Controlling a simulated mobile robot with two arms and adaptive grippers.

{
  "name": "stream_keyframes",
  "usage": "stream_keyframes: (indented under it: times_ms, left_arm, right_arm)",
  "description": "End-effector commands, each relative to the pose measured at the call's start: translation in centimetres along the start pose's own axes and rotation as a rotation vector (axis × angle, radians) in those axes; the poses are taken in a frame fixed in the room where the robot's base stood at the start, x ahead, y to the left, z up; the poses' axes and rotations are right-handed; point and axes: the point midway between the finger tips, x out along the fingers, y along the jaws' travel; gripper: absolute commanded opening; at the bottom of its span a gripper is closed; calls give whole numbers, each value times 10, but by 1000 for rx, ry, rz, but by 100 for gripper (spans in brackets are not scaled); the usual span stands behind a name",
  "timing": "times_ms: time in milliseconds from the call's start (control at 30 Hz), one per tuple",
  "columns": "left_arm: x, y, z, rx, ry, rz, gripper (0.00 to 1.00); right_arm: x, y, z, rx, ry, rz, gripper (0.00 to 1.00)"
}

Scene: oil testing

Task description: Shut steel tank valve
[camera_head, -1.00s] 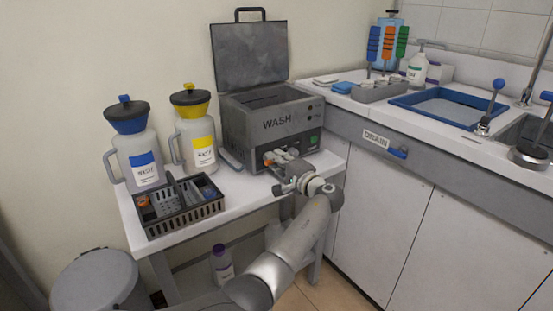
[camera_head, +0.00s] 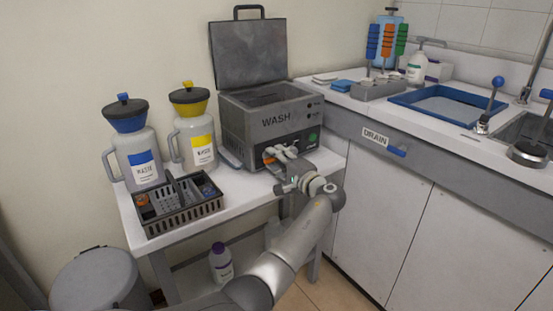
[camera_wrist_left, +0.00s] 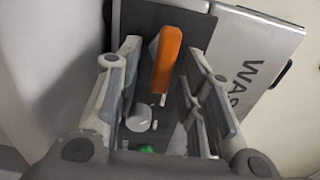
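The steel tank (camera_head: 270,125), a grey box marked WASH with its lid raised, stands on the white side table. Its orange valve handle (camera_wrist_left: 167,58) shows in the left wrist view between the two fingers of my left gripper (camera_wrist_left: 165,85), with gaps on both sides. In the head view the left gripper (camera_head: 278,154) is at the lower front of the tank, and only a bit of orange (camera_head: 268,158) shows beside it. The left gripper is open and not closed on the handle. My right gripper is not in view.
A dark basket (camera_head: 180,207), a blue-topped jug (camera_head: 134,145) and a yellow-topped jug (camera_head: 195,130) stand left of the tank. A counter with a DRAIN label and blue handle (camera_head: 398,151) is at the right. A bin (camera_head: 98,283) stands on the floor at lower left.

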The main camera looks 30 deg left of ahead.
Motion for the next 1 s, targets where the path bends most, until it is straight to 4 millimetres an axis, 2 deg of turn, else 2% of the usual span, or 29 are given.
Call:
stream_keyframes:
  times_ms: [300, 500, 700, 1000]
  left_arm:
    - [-65, 2, -1, 1, 5, 2, 36]
    - [-99, 1, -1, 2, 3, 2, 36]
    - [-113, 1, 0, 2, 2, 1, 36]
    - [-114, 1, 0, 2, 2, 1, 36]
  right_arm:
    - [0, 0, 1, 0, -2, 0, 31]
    - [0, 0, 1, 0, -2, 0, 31]
    - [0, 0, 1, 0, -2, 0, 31]
    - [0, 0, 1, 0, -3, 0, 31]
